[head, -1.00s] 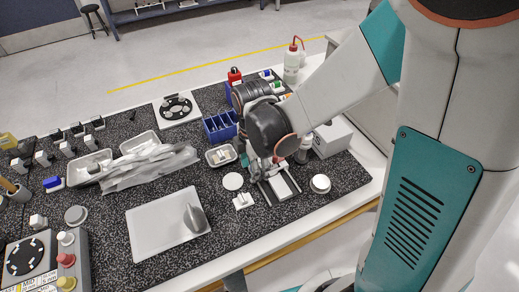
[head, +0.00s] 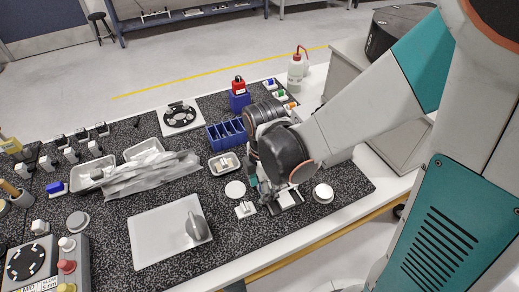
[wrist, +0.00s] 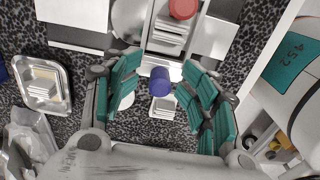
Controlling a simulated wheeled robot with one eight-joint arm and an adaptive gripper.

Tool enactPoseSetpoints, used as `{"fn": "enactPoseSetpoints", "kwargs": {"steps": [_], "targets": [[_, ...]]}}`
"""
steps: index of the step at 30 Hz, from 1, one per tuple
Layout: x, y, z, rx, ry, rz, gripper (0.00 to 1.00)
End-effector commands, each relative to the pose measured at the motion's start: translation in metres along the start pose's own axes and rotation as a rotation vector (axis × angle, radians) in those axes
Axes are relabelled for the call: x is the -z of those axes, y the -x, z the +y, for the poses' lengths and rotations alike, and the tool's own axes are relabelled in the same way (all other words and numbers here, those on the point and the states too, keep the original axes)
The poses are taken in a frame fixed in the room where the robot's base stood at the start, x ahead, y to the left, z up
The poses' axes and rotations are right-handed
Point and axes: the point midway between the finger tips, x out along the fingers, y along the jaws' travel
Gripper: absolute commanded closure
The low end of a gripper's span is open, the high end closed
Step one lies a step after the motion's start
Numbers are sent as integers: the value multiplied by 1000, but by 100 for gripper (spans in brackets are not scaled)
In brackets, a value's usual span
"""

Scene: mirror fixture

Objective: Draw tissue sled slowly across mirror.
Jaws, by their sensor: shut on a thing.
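My gripper (wrist: 158,80) reaches down over the front of the dark speckled bench. Its teal fingers stand on either side of a small purple cylinder (wrist: 160,78), closed on it. The cylinder looks like a handle; what it joins to underneath is not clear. A pale plate in a dark frame (head: 287,198), apparently the mirror fixture, lies beside the fingers in the head view, partly hidden by my wrist. In the wrist view a stack of white pieces (wrist: 167,40) with a red knob (wrist: 183,8) lies above the fingers. A small white block (head: 245,208) lies left of the frame.
A white round disc (head: 323,192) is right of the frame and a flat pale round pad (head: 235,189) is left. A metal tray (head: 213,169) and a blue divided rack (head: 226,134) stand behind. A grey board (head: 150,238) lies front left.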

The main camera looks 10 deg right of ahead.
Motion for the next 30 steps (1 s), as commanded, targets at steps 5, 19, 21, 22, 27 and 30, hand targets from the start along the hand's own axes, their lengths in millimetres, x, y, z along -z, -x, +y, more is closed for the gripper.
{"fn": "enactPoseSetpoints", "kwargs": {"steps": [5, 19, 21, 22, 27, 30], "targets": [[0, -1, -8, 1, 0, 0, 63], [0, -1, -28, 1, 0, 0, 63], [0, -1, -30, 0, 0, 0, 63], [0, -1, -30, 0, 0, 0, 54], [0, -1, -30, 0, 0, 0, 59], [0, 1, -30, -1, 0, 0, 60]]}}
